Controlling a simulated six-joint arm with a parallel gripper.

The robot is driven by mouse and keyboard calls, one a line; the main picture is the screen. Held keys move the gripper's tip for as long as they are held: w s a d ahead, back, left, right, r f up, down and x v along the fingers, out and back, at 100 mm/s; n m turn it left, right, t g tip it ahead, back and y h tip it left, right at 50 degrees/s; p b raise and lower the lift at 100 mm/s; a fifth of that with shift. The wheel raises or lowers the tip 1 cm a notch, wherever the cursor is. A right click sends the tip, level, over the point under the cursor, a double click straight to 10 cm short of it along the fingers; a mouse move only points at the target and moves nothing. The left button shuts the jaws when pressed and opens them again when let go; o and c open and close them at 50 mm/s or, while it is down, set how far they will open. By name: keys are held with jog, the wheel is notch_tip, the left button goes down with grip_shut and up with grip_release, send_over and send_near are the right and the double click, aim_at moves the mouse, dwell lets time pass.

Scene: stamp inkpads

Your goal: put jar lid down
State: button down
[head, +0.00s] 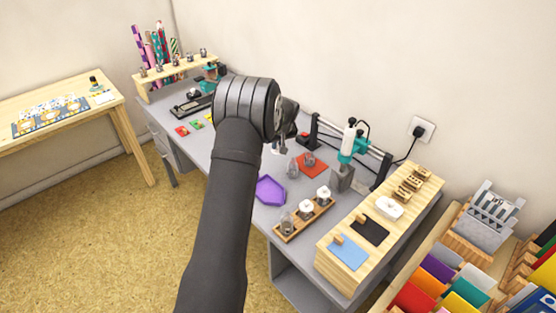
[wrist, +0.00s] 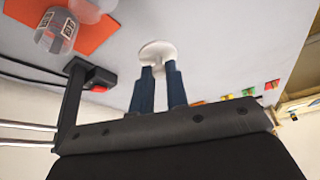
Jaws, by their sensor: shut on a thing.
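My gripper (wrist: 161,70) is shut on a white round jar lid (wrist: 158,48), held at the fingertips with the grey table top (wrist: 205,45) behind it. I cannot tell whether the lid touches the table. In the head view my gripper (head: 281,147) is low over the table behind my arm, and I cannot make out the lid there. A clear glass jar (wrist: 57,32) stands on an orange mat (wrist: 98,34) in the wrist view, apart from the lid. The mat also shows in the head view (head: 318,170), right of my gripper.
A purple tray (head: 270,190) lies in front of my gripper. A wooden holder (head: 290,236) with several jars stands to its right. A teal and white press (head: 350,150) stands behind the mat. A black post (wrist: 72,95) with a red part is close to my gripper.

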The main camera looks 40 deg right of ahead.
notch_tip(320, 180, down, 7)
dwell(0.3)
jog(key=shift+f, duration=0.15)
jog(key=c, duration=1.4)
grip_release()
jog(key=v, duration=1.2)
